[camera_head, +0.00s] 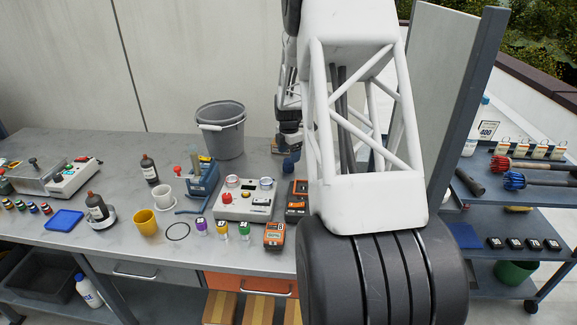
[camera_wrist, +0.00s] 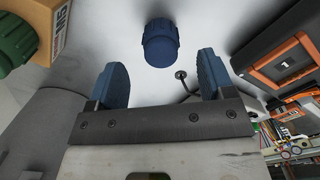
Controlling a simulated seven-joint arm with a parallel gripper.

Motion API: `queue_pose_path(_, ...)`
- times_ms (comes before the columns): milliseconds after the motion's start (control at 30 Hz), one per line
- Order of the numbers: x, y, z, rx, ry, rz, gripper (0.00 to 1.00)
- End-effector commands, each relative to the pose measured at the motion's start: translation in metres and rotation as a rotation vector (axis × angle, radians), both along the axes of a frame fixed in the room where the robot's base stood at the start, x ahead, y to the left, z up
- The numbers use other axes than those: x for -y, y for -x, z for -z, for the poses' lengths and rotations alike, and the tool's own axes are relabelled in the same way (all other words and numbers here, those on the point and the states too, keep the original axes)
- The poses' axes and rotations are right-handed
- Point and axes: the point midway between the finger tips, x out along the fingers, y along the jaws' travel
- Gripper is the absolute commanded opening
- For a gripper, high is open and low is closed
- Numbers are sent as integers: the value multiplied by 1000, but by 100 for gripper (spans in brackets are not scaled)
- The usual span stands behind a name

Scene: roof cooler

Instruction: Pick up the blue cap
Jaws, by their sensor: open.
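The blue cap (camera_wrist: 161,45) is a ribbed, dark blue round piece at the top middle of the wrist view. It lies ahead of my gripper (camera_wrist: 156,80), centred between the two blue fingers but beyond their tips. The fingers are wide apart with nothing between them, and no contact with the cap shows. In the head view my gripper (camera_head: 290,150) is low over the back of the bench, right of the grey bucket, and partly covered by my arm. I cannot tell the cap from the blue fingers there.
The grey bucket (camera_head: 220,130) stands left of my gripper. An orange-and-black case (camera_wrist: 285,62) is at the right. A control box (camera_head: 246,200) stands nearer the bench front.

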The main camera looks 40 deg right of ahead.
Motion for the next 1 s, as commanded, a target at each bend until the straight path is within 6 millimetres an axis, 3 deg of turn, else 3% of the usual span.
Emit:
queue_pose_path(367,0,0,5,-1,-1,0,75)
queue_pose_path(733,-1,1,43,-1,-1,0,75)
queue_pose_path(1000,-1,1,52,-1,0,0,75)
